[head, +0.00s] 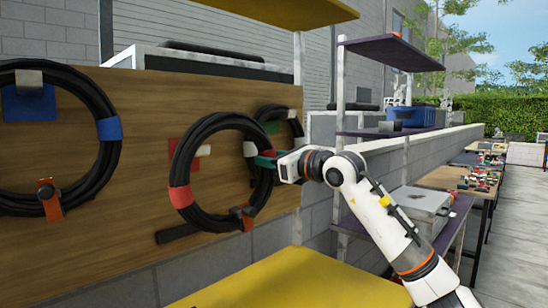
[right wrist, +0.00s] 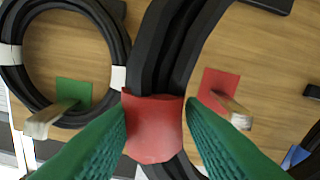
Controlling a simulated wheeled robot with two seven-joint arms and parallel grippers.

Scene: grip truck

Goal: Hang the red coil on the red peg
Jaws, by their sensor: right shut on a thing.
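The red coil (head: 181,197) is a black cable loop with red bands, in front of the wooden board. My right gripper (head: 268,160) is shut on it at its right side. In the right wrist view, the green fingers (right wrist: 158,125) close around the red band (right wrist: 153,140). The red peg's plate (head: 190,147) and pale peg end (head: 204,151) show through the coil's opening. In the right wrist view, the red peg (right wrist: 235,110) lies right of the gripped band. I cannot tell whether the peg tip reaches into the loop. My left gripper is not in view.
A yellow surface (head: 290,280) lies below.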

